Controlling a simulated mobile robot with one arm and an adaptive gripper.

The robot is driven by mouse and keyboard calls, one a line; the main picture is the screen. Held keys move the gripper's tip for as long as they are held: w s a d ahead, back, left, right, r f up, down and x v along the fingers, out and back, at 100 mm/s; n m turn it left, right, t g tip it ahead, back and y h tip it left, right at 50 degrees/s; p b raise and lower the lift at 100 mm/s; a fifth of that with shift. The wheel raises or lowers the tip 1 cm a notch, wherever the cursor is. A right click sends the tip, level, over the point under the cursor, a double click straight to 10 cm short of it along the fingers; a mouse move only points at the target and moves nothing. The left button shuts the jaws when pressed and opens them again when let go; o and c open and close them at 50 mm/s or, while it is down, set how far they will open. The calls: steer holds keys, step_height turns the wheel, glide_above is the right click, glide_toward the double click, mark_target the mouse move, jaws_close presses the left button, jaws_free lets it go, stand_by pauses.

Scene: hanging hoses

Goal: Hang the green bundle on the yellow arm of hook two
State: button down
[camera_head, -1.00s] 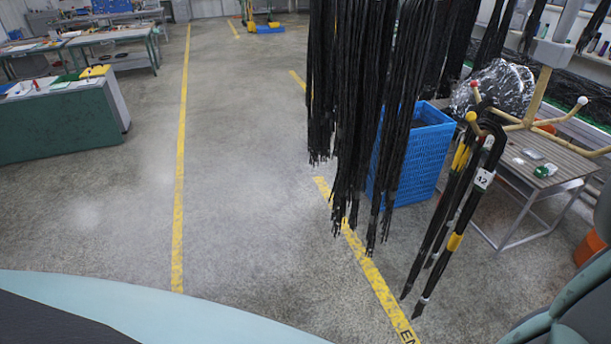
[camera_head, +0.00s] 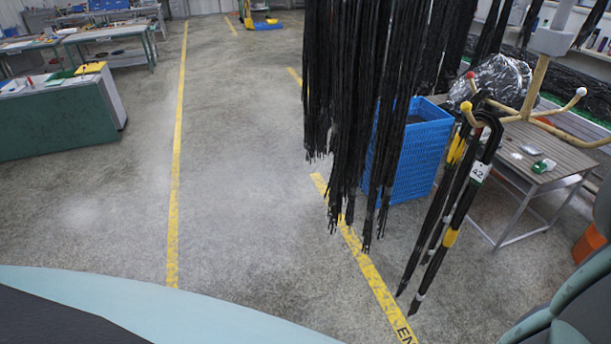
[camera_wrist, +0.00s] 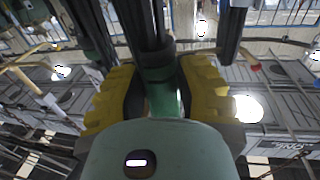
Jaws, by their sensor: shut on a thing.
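In the wrist view my gripper (camera_wrist: 160,98) has its two yellow-padded fingers shut on the green bundle (camera_wrist: 168,103), dark hoses with a green band between the pads. Its hoses run up out of the picture. My gripper and this bundle do not show in the head view. At right in the head view is a cream hook stand (camera_head: 534,88) with a red-tipped, a white-tipped and a yellow-tipped arm (camera_head: 465,106). A black bundle with yellow bands and a "42" tag (camera_head: 478,172) hangs by the yellow tip. I cannot read the hook's number.
A dense curtain of black hoses (camera_head: 375,100) hangs left of the stand, before a blue crate (camera_head: 423,150). A slatted table (camera_head: 545,160) with small items stands behind the stand. Open floor (camera_head: 240,200) lies to the left.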

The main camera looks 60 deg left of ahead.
steer(key=shift+w+f+b, duration=0.65)
steer(key=shift+f+b, duration=0.3)
steer(key=shift+b, duration=0.25)
steer(key=shift+w+d+f+b, duration=0.1)
steer(key=shift+w+f+b, duration=0.05)
steer(key=shift+f+b, duration=0.45)
steer(key=shift+w+d+f+b, duration=0.1)
steer(key=shift+f+b, duration=0.4)
steer(key=shift+b, duration=0.15)
steer(key=c, duration=1)
jaws_free()
steer(key=o, duration=0.4)
steer(key=shift+f, duration=0.1)
steer(key=shift+c, duration=0.2)
steer(key=shift+f, duration=0.1)
steer(key=shift+s, duration=0.15)
